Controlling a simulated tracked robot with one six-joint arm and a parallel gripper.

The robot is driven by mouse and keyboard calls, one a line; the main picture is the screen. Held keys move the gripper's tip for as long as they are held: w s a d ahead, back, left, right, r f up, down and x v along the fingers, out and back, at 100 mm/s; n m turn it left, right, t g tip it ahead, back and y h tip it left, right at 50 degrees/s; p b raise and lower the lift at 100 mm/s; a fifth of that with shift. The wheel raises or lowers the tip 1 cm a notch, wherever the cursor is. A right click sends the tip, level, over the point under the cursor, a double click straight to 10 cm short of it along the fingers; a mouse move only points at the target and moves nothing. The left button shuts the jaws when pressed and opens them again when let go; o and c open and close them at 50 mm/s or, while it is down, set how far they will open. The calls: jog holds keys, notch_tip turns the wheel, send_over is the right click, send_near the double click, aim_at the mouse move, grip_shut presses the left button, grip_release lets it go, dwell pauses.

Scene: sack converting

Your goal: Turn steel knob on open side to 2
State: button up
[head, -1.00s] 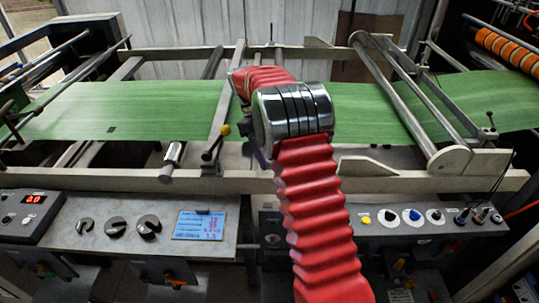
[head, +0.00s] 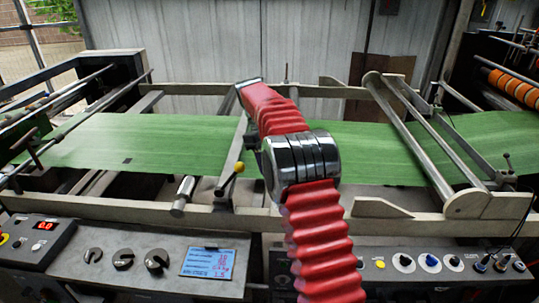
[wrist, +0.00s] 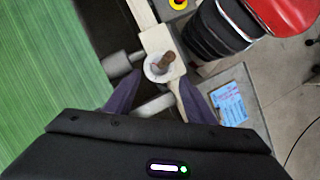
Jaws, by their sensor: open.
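My gripper (wrist: 160,84) is open in the wrist view, with a dark purple-grey finger on either side. Between and just beyond its fingertips is a pale round collar with a brown stub (wrist: 167,60) on a pale block. I cannot tell whether the fingers touch it. In the head view my red-sleeved arm hides the gripper. Three dark round knobs, left (head: 92,256), middle (head: 123,260) and right (head: 157,262), sit on the front panel. I cannot read their settings or tell which is the steel knob.
The green web (head: 140,140) runs across the machine. A lever with a yellow ball (head: 239,167) and a steel cylinder (head: 183,192) stand near the front rail. A blue display (head: 208,262) is right of the knobs; it also shows in the wrist view (wrist: 230,103).

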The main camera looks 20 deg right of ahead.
jog(key=v, duration=0.5)
jog(key=shift+w+r, duration=0.15)
jog(key=shift+r, duration=0.25)
dwell(0.3)
jog(key=s+a+r+m+t, duration=0.25)
jog(key=s+r, duration=0.25)
jog(key=s, duration=0.4)
jog(key=s+a+r+m+t, duration=0.1)
jog(key=s+a+r+t, duration=0.2)
jog(key=s+r, duration=0.4)
jog(key=s+a+f+m+t+y, duration=0.1)
jog(key=s+f, duration=0.4)
jog(key=s, duration=0.5)
jog(key=s+a+f+m+t+y, duration=0.1)
jog(key=s+f, duration=0.4)
jog(key=s, duration=0.5)
jog(key=shift+s+a+f+m+t, duration=0.25)
jog(key=shift+a+m+t, duration=0.4)
jog(key=shift+a+t, duration=0.35)
jog(key=shift+d, duration=0.1)
jog(key=shift+c, duration=0.5)
